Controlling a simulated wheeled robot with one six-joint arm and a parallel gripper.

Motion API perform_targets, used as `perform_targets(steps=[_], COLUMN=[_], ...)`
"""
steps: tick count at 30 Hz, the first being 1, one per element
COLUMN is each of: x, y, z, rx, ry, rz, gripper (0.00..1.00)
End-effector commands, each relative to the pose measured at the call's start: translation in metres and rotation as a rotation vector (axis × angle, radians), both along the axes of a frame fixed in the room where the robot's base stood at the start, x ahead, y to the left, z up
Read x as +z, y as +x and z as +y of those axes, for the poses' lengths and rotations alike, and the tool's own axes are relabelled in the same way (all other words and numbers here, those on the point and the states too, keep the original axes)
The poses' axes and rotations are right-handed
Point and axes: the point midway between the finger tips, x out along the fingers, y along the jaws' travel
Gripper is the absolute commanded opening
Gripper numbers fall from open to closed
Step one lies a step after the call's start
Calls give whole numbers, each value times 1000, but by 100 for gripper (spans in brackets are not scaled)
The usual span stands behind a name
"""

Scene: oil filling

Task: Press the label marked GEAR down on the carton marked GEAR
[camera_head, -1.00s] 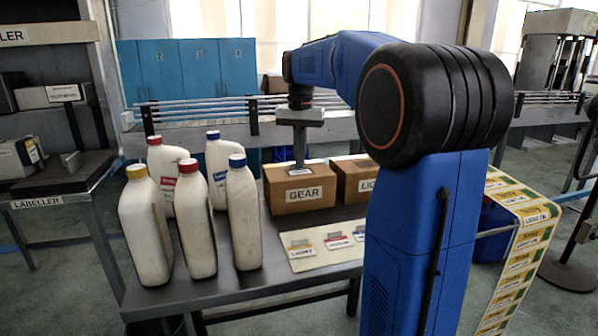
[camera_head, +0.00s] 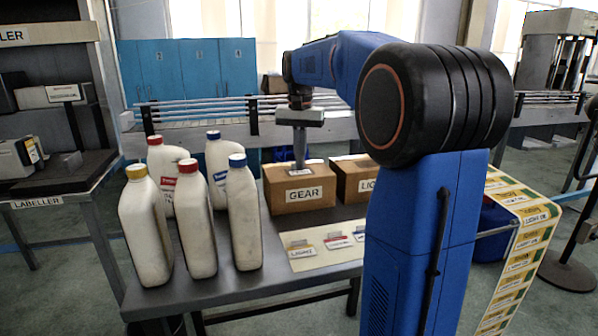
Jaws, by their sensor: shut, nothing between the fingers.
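The carton marked GEAR (camera_head: 299,193) is a brown box on the grey table, left of a second brown carton. My gripper (camera_head: 300,166) points straight down over the top of the GEAR carton, shut and empty, its tips at or very near the top face. A light patch that may be the GEAR label (camera_head: 314,173) shows on the carton top around the fingertips. It is too small to read, and the fingers partly cover it. I cannot tell whether the fingertips touch it.
Several white bottles (camera_head: 243,215) with coloured caps stand left of the carton. The second carton (camera_head: 351,180) is close on the right, partly behind my arm. A pale sheet with labels (camera_head: 318,249) lies in front. A railed conveyor (camera_head: 200,132) runs behind.

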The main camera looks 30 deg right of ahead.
Motion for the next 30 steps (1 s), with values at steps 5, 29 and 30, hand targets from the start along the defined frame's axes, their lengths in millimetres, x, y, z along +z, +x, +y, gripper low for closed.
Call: perform_targets(steps=[5, 29, 30], x=[-2, -12, -12], y=[0, 0, 0], z=[0, 0, 0], rx=[0, 0, 0], ry=[0, 0, 0], rz=[0, 0, 0], gripper=[0, 0, 0])
